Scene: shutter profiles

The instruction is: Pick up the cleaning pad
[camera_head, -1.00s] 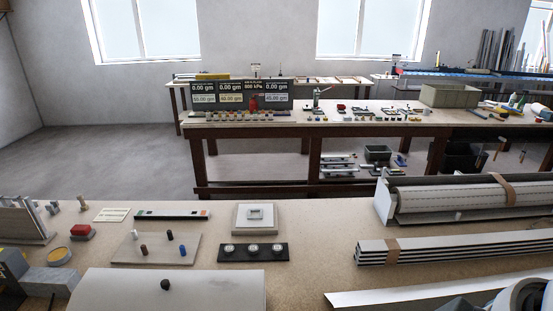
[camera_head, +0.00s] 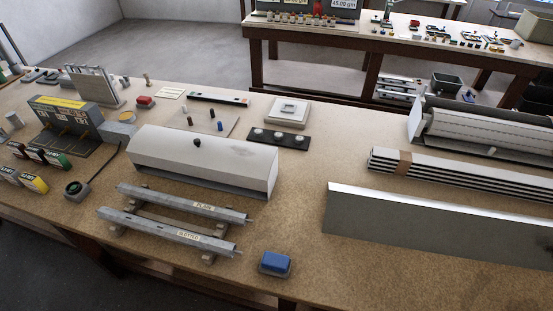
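A small blue block on a grey base (camera_head: 275,263), which looks like the cleaning pad, lies on the brown workbench (camera_head: 300,225) near its front edge. It sits to the right of two metal profiles, one labelled plain (camera_head: 184,202) and one that seems to read slotted (camera_head: 168,234). Nothing touches the pad. Neither of my grippers shows in the head view.
A long white housing (camera_head: 200,160) lies behind the profiles. A grey panel (camera_head: 440,228) and a strapped bundle of slats (camera_head: 450,172) lie to the right. Small coloured boxes (camera_head: 50,157) stand at the left. Bench surface around the pad is clear.

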